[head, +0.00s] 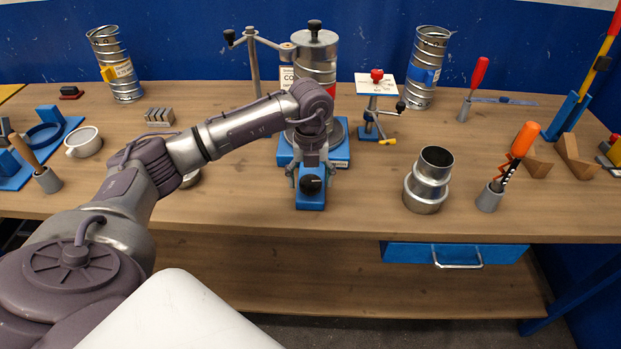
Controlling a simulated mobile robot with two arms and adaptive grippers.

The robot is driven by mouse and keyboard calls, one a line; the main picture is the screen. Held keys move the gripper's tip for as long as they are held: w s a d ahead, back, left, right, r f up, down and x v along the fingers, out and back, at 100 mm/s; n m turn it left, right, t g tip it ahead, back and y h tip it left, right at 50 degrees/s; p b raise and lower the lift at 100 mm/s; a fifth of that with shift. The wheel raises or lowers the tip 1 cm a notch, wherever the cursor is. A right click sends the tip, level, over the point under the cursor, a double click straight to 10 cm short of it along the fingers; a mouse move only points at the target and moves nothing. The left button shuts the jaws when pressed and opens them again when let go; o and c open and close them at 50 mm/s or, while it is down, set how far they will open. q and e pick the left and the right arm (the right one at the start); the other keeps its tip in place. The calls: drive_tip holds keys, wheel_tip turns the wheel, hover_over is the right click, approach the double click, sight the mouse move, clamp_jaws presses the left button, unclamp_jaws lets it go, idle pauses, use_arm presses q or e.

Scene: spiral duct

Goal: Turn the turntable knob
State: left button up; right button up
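The turntable (341,157) is a blue base at the middle of the bench, with a metal cylinder (317,60) above it. A black knob (312,185) with a pale mark sits on the blue block (310,203) at its front. My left gripper (312,178) comes down over this block, with one finger on each side of the knob. The fingers look spread, with a small gap to the knob; contact is not clear. My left arm hides part of the turntable and cylinder. My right gripper is not in view.
A stepped metal duct piece (427,182) and a grey cup with an orange-handled tool (489,199) stand right of the turntable. A small stand with a red knob (377,96) is behind. A white mug (83,142) is at left. The bench front is mostly clear.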

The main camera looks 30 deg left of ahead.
sight(311, 181)
use_arm(q)
wheel_tip(311, 181, up, 12)
idle(0.7)
drive_tip(key=shift+f, duration=0.1)
idle(0.3)
